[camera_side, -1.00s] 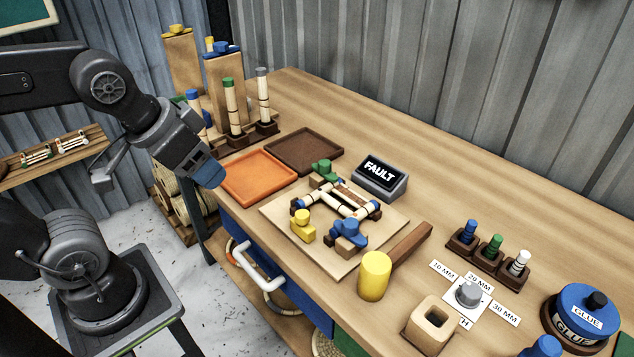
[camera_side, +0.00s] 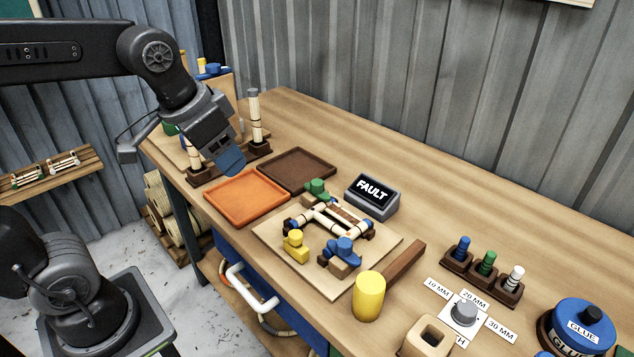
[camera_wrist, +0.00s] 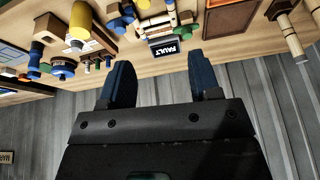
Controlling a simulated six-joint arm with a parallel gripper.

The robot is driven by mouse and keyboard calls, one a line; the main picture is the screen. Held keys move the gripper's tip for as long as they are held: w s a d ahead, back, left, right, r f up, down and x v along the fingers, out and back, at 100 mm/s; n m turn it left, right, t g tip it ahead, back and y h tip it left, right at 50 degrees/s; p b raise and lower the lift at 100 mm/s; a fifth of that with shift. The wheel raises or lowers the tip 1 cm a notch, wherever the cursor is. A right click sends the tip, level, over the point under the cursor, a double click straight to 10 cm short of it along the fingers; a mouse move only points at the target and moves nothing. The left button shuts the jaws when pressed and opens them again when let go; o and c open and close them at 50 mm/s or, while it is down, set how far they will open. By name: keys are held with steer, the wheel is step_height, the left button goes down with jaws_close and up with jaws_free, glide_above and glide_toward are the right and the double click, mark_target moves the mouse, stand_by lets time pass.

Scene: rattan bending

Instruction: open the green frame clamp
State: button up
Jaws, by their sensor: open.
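The green frame clamp (camera_side: 318,187) sits at the back corner of the pale board (camera_side: 278,262), beside a rattan frame (camera_side: 330,221). A yellow clamp (camera_side: 294,246) and a blue clamp (camera_side: 343,252) stand at the front of the frame. My gripper (camera_side: 232,163) is in the air near the orange tray, to the left of the green clamp and apart from it. In the wrist view my gripper (camera_wrist: 161,80) shows two blue fingers apart, with nothing between them. Whether the green clamp is open or shut is too small to tell.
An orange tray (camera_side: 222,208) and a brown tray (camera_side: 318,181) lie left of the board. A FAULT display (camera_side: 373,195) stands behind it. A yellow-headed mallet (camera_side: 369,297) lies to its right. Upright rattan poles (camera_side: 255,118) stand behind my gripper.

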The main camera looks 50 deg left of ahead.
steer(key=w+a+m+g, duration=0.2)
steer(key=w, duration=1.2)
steer(key=m+g, duration=0.1)
steer(key=g, duration=0.2)
glide_above(317, 181)
step_height(317, 181, down, 7)
steer(key=shift+m, duration=0.3)
step_height(317, 181, down, 14)
steer(key=shift+r, duration=0.1)
steer(key=c, duration=0.9)
